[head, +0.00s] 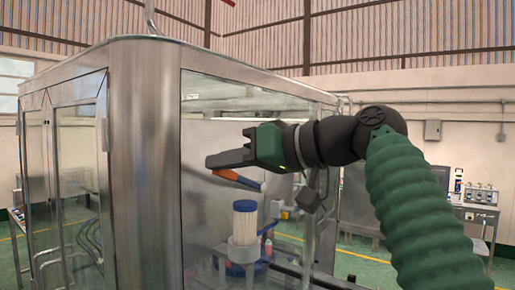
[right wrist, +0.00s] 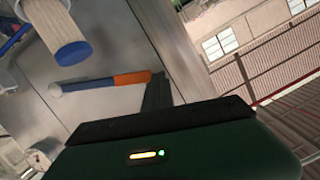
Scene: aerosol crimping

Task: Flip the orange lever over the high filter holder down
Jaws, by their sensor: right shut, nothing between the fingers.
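The orange lever (head: 238,179) is a rod with an orange and blue part and a pale round end. It sticks out sideways above the filter holder inside the steel cabinet. The filter holder (head: 244,222) is a pale cylinder with a blue cap, upright below the lever. My right gripper (head: 212,161) is shut and empty, just above the lever's orange end. In the right wrist view the lever (right wrist: 118,80) lies with its orange end close to the dark fingers (right wrist: 157,88); I cannot tell whether they touch. The filter holder (right wrist: 72,45) also shows there. My left gripper is not in view.
The cabinet's steel corner post (head: 147,170) stands left of my right gripper. A glass panel (head: 255,90) is behind and above it. Other machine parts (head: 290,212) sit to the right of the filter holder. A bench with equipment (head: 478,205) stands at the far right.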

